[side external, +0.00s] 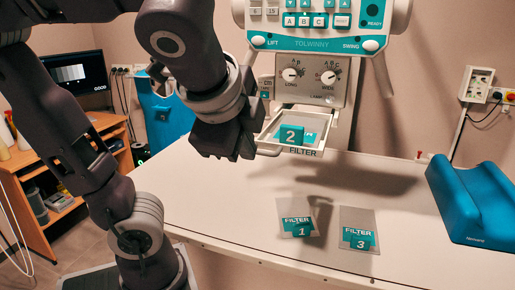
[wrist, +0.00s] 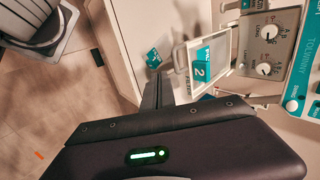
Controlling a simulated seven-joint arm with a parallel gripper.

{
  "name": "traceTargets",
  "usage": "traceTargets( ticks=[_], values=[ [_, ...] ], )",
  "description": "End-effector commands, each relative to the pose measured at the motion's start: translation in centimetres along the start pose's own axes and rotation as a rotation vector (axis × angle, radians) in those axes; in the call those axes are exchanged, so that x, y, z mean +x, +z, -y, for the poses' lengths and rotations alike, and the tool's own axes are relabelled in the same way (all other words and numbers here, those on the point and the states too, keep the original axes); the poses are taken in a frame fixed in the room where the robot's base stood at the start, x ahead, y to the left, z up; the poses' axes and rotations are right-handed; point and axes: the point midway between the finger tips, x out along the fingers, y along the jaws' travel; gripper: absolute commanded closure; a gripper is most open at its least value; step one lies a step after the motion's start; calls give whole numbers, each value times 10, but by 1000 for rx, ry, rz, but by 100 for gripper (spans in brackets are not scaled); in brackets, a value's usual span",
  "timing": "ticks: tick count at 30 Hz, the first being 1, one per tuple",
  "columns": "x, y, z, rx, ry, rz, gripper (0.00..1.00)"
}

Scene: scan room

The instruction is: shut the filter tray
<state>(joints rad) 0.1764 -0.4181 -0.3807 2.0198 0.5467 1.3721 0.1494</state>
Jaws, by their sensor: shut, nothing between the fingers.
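The filter tray (side external: 262,150) is a white frame pulled out from under the grey collimator head (side external: 315,80). It holds a clear filter with a teal tab marked 2 (side external: 291,135). In the wrist view the tray (wrist: 180,58) and the tab 2 (wrist: 201,71) lie just right of my fingers. My gripper (side external: 236,152) is shut and empty at the left side of the tray, near its front corner. It also shows in the wrist view (wrist: 157,88). I cannot tell whether the fingers touch the tray.
Filter 1 (side external: 297,219) and filter 3 (side external: 358,233) lie flat on the white table (side external: 420,262) below the tray. A blue cushion (side external: 478,200) sits at the right. A desk with a monitor (side external: 68,80) stands at the left. The table's middle back is clear.

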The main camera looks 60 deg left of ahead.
Motion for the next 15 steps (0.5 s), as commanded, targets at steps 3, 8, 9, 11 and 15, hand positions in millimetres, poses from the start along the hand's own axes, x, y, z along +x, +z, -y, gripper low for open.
traceTargets(
  ticks=[3, 8, 9, 11, 15],
  values=[
    [26, 1, -1, 2, 3, 4, 100],
    [49, 1, 13, -1, 2, 1, 100],
    [53, 0, 16, -2, 3, 1, 100],
    [57, 0, 20, -3, 3, 0, 100],
    [62, 0, 24, -1, 1, -1, 100]
  ],
)
